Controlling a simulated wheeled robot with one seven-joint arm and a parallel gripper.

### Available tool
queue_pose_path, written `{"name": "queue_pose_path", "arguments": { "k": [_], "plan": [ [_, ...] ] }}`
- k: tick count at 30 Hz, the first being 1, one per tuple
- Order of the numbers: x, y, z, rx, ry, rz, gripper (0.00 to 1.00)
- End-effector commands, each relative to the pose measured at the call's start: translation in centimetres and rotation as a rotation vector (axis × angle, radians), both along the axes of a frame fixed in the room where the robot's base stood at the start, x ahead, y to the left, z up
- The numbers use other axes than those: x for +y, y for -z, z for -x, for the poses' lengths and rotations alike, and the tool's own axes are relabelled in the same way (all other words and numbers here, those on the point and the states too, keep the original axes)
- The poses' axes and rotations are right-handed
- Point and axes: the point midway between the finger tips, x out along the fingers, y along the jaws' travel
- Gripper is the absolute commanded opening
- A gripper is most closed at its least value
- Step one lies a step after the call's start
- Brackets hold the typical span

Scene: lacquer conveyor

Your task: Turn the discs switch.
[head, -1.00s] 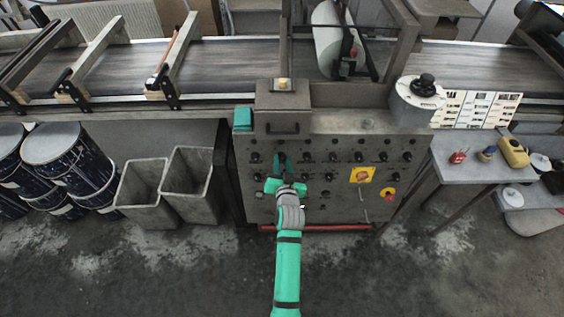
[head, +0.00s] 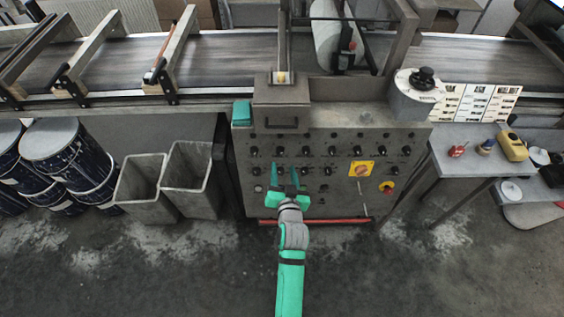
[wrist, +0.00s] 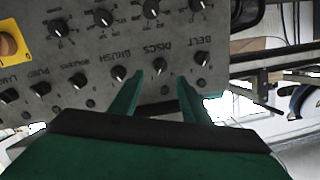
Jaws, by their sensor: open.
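The discs switch (wrist: 159,64) is a dark round knob with a pale pointer mark, labelled DISCS, on the grey control panel (wrist: 75,55). The wrist view shows the panel upside down. In the head view the discs switch (head: 281,151) is second from the left in the upper knob row. My gripper (head: 285,169) is open and empty in front of the panel, with its green fingers pointing up at it. In the wrist view the knob shows between and beyond the fingertips (wrist: 158,80), apart from them. The exact pointer angle is too small to tell.
The belt knob (wrist: 202,57) and brush knob (wrist: 118,73) sit on either side. A yellow-plated switch (head: 361,169) is farther right. A red bar (head: 330,221) runs along the panel's foot. Grey bins (head: 190,180) stand left, a small table (head: 450,170) right.

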Motion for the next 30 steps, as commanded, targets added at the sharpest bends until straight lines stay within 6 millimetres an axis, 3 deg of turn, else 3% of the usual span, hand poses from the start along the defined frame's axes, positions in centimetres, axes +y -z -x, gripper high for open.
{"name": "queue_pose_path", "arguments": {
  "k": [7, 26, 30],
  "plan": [
    [-0.3, -0.7, 2.5, -0.001, 0.001, -0.001, 0.42],
    [-0.2, -0.7, 2.8, 0.000, 0.000, -0.001, 0.42],
    [-0.1, 0.0, 4.1, 0.003, 0.004, 0.009, 0.42]
  ]
}}
